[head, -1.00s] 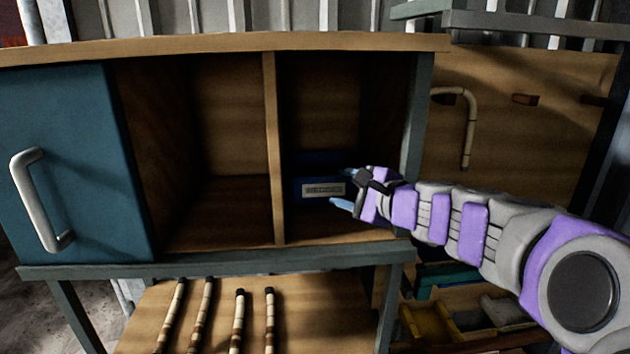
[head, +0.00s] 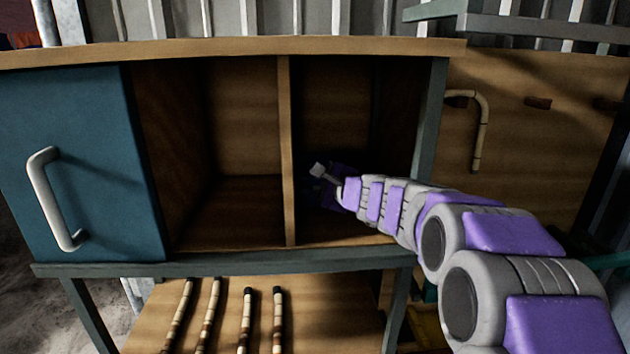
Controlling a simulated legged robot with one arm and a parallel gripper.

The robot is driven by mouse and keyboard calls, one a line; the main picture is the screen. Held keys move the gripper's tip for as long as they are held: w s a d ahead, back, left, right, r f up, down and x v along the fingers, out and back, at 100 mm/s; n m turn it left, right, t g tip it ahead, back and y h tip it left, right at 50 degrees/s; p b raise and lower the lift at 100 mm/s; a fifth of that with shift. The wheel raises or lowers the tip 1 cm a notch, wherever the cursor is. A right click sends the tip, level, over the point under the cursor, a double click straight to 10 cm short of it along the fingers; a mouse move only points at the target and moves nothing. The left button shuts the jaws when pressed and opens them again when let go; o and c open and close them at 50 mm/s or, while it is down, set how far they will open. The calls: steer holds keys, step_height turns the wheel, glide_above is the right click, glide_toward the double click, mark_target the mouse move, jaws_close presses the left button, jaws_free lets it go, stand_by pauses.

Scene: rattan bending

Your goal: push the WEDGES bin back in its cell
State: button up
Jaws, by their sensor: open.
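The right open cell (head: 342,230) of the wooden cabinet is dark inside. My gripper (head: 322,176) reaches deep into it, close to the middle divider (head: 287,150), and its fingers are hard to make out in the shadow. The dark blue bin that showed in this cell earlier is now almost wholly lost in shadow behind my gripper. A small pale patch shows at the gripper's tip; I cannot tell whether it is the bin's label or a fingertip. I cannot tell whether gripper and bin touch.
The left cell (head: 245,215) is empty. A blue door (head: 90,140) with a pale handle (head: 52,195) covers the cabinet's left end. Several banded rods (head: 248,318) lie on the lower shelf. A bent cane (head: 481,125) hangs on the board at right.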

steer(key=shift+a, duration=0.35)
steer(key=shift+c, duration=0.2)
steer(key=shift+d, duration=0.25)
jaws_close()
